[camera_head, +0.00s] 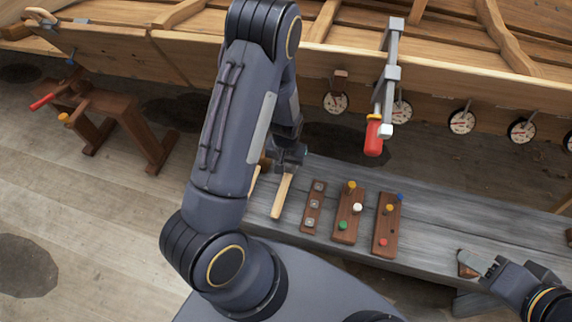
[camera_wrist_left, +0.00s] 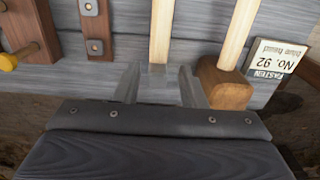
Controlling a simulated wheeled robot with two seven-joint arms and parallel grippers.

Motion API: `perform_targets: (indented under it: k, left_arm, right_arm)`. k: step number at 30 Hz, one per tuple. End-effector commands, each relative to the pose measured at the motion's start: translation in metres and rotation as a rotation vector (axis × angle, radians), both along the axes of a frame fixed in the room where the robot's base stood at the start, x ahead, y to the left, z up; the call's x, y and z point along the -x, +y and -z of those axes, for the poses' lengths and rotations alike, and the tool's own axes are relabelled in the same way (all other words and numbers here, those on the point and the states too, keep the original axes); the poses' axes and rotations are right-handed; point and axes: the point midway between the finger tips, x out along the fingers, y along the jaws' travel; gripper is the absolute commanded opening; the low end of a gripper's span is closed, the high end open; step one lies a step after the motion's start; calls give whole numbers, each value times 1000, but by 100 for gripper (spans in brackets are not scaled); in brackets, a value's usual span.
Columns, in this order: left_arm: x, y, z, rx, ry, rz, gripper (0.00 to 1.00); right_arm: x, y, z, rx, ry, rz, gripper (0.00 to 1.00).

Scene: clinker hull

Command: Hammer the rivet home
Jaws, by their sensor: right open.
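My left gripper (camera_head: 290,155) is over the bench; its fingers (camera_wrist_left: 158,84) are spread in the left wrist view. A pale wooden handle (camera_head: 283,195) shows below it in the head view. In the wrist view a pale handle (camera_wrist_left: 161,30) runs towards the gap between the fingers, with clear space on both sides. A second handle (camera_wrist_left: 240,35) ends in a brown wooden head (camera_wrist_left: 226,86) on the right. Pegs with coloured heads, one blue (camera_head: 400,197), stand in two brown boards (camera_head: 386,240). My right gripper (camera_head: 484,266) is open at the bench's right.
A card (camera_wrist_left: 278,56) reads "FASTEN No. 92 blue head". A narrow strip with metal plates (camera_head: 313,207) lies beside the boards. A brown block (camera_head: 467,262) is beside my right gripper.

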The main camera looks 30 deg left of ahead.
Motion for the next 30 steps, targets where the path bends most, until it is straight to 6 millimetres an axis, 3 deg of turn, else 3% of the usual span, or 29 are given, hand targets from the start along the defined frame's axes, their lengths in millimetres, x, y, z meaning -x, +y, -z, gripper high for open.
perform_targets:
  k: [8,24,30]
  left_arm:
    - [0,0,19,-1,0,1,37]
    - [0,0,81,0,1,0,37]
    - [0,0,90,0,0,0,37]
  right_arm:
    - [0,0,14,0,0,0,44]
    - [0,0,65,0,0,0,44]
    - [0,0,73,0,0,0,44]
